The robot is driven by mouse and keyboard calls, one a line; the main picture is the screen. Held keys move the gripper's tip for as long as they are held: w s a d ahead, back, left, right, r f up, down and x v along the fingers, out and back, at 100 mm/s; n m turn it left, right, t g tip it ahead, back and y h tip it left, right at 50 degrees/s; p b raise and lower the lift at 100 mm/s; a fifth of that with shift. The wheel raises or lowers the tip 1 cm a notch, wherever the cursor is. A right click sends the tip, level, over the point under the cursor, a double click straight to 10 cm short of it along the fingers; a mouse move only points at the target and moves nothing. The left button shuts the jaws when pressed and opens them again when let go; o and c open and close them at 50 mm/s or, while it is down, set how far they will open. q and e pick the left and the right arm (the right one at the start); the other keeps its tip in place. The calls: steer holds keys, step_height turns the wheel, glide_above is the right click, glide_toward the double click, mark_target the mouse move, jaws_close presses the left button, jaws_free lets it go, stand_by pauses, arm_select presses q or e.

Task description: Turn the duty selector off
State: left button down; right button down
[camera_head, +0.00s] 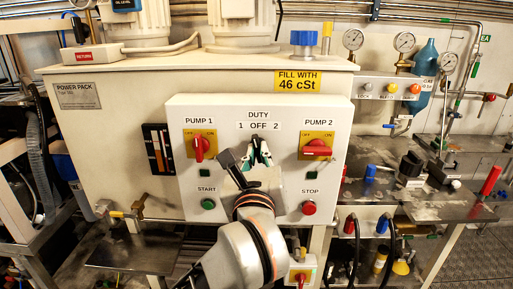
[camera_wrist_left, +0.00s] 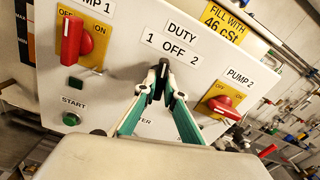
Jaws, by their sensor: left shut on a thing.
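The duty selector is a small black knob (camera_head: 257,143) under the labels 1, OFF and 2 on the white panel (camera_head: 325,190). It also shows in the left wrist view (camera_wrist_left: 160,72), where its upper end points up near the OFF label; its exact angle is hard to tell. My left gripper (camera_head: 260,157) reaches up from below in the head view. Its two green-and-grey fingers, also seen in the left wrist view (camera_wrist_left: 160,88), are closed on the knob from both sides. The lower part of the knob is partly hidden by the fingertips. My right gripper is not in view.
Red switches for pump 1 (camera_head: 199,149) and pump 2 (camera_head: 316,148) flank the selector. A green start button (camera_head: 208,204) and a red stop button (camera_head: 309,208) sit lower on the panel. A bench (camera_head: 425,208) with valves and fittings stands at right.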

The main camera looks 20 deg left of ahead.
arm_select(q)
steer(key=shift+m+p, duration=0.95)
steer(key=shift+m, duration=0.45)
steer(key=c, duration=2.1)
jaws_free()
steer(key=shift+c, duration=0.2)
steer(key=v, duration=0.7)
steer(key=shift+s, duration=0.3)
